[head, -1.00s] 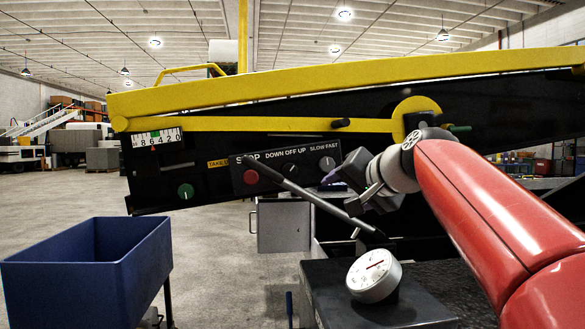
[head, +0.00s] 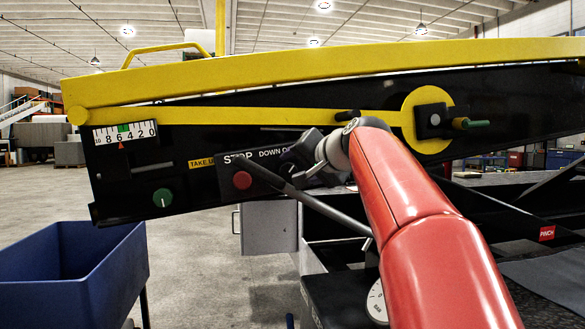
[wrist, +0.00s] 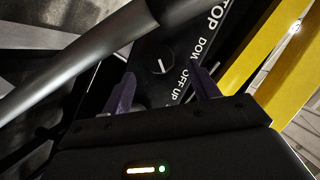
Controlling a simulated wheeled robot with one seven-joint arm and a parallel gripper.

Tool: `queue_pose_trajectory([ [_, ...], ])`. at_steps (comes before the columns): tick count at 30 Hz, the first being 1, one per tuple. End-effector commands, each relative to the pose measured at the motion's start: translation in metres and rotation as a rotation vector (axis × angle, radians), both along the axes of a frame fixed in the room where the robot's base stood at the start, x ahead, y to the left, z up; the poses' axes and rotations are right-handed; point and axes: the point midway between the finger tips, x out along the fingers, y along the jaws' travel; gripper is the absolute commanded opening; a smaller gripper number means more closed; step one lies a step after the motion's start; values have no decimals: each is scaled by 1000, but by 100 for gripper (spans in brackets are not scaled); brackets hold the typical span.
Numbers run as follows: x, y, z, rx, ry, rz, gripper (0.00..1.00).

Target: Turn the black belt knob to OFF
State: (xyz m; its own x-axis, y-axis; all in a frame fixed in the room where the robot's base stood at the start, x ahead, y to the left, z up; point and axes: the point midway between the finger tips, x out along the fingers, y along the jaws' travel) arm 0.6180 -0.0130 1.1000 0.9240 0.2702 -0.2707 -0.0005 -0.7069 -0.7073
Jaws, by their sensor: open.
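The black belt knob (wrist: 160,66) shows in the wrist view beside the DOWN OFF UP lettering, with a white line on its face. I cannot tell clearly which label the line points at. My gripper (wrist: 163,88) is open, with its dark purple fingers on either side of the knob's line and apart from the knob in the picture.
A dark bar (head: 320,206) crosses in front of the panel, close to my gripper; it also shows in the wrist view (wrist: 60,72). A red STOP button (head: 242,181) is left of my gripper. A green knob (head: 162,198) and a blue bin (head: 70,270) are further left.

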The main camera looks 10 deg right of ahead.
Motion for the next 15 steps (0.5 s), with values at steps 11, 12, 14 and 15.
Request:
queue_pose_trajectory([
  [11,31,9,-9,0,0,0,60],
  [12,31,9,-9,0,0,0,60],
  [14,31,9,-9,0,-1,1,60],
  [15,30,9,-9,0,-1,1,60],
])
